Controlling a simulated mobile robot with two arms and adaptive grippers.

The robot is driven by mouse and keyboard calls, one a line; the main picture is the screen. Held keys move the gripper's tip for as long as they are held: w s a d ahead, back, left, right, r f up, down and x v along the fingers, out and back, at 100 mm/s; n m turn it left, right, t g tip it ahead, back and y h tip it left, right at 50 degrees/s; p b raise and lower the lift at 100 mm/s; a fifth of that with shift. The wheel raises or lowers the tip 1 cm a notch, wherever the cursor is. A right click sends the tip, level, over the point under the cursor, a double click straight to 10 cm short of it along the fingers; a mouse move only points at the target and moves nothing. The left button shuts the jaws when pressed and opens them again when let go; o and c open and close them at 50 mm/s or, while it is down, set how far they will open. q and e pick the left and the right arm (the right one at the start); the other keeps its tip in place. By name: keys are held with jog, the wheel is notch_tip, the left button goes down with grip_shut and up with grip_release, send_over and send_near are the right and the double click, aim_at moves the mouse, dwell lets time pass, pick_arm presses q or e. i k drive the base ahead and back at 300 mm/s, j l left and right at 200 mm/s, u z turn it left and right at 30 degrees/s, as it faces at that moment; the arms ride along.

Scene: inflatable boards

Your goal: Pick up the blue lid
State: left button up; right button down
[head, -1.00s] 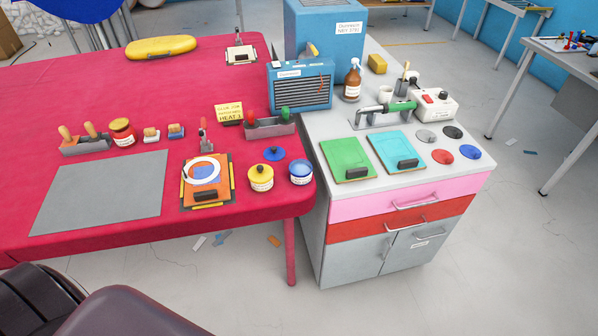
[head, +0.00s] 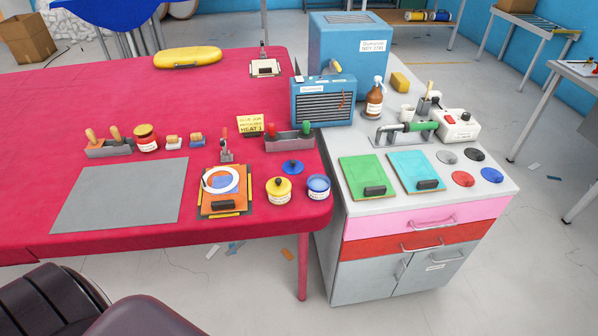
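The blue lid (head: 292,167) lies on the red table (head: 110,220), with a small dark knob on top. It sits just behind an open-looking blue jar (head: 318,187) and a yellow jar (head: 279,190) that has a yellow lid with a dark knob. The lid appears apart from both jars. Neither of my grippers is in view.
A grey tool holder (head: 290,141) stands behind the lid, and an orange framed board (head: 224,192) lies to its left. The grey cabinet (head: 345,208) adjoins the table's right edge. A grey mat (head: 118,195) lies at left. The table's far left is clear.

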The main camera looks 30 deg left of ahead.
aim_at(293, 167)
jog(key=i+u, duration=0.35)
jog(key=i, duration=0.55)
